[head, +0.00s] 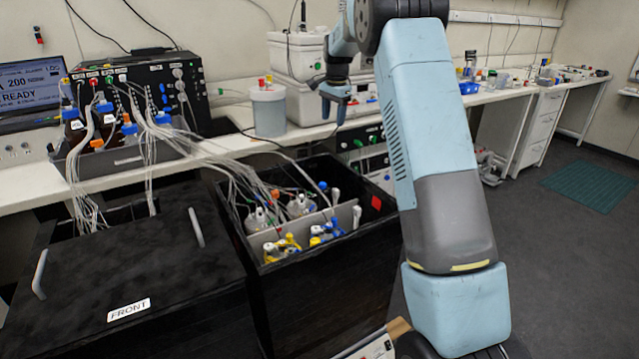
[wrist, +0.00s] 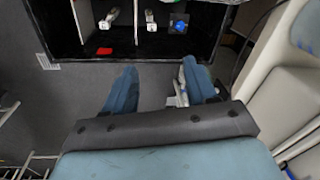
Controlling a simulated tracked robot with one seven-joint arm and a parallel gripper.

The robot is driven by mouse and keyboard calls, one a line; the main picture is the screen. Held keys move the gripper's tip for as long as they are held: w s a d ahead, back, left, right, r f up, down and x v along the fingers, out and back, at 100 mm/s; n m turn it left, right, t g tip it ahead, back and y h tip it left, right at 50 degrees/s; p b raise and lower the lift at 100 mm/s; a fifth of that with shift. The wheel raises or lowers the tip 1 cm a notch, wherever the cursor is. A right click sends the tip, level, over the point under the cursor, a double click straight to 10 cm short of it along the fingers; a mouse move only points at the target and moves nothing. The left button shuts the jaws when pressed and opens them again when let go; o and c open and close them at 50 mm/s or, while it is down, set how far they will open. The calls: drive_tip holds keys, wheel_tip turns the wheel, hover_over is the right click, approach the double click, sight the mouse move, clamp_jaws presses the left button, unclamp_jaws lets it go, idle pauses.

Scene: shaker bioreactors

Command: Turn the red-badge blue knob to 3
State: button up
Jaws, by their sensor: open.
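My gripper (head: 335,108) hangs above the bench edge in the head view, fingers pointing down and empty. In the wrist view its two blue fingers (wrist: 160,88) are spread apart with nothing between them. A small round blue part (head: 323,186), possibly the knob, shows in the open black box; a blue part also shows near the top of the wrist view (wrist: 180,26). A red diamond badge (head: 376,203) is on the box's right inner wall, and a red patch (wrist: 105,50) shows in the wrist view. Scale marks and the knob's setting are too small to read.
The open black box (head: 310,300) holds bottles with yellow and blue caps and many tubes. A closed black lid marked FRONT (head: 160,260) is at the left. A grey container (head: 268,108) stands on the bench.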

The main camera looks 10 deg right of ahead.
sight(323, 184)
drive_tip(key=w+f+m+g, duration=0.1)
drive_tip(key=w+f+m, duration=0.1)
drive_tip(key=w+f, duration=0.5)
drive_tip(key=w+f+m, duration=0.1)
drive_tip(key=w+f, duration=0.2)
drive_tip(key=f, duration=1.6)
drive_tip(key=a+f, duration=0.1)
drive_tip(key=f, duration=0.4)
drive_tip(key=shift+w, duration=0.25)
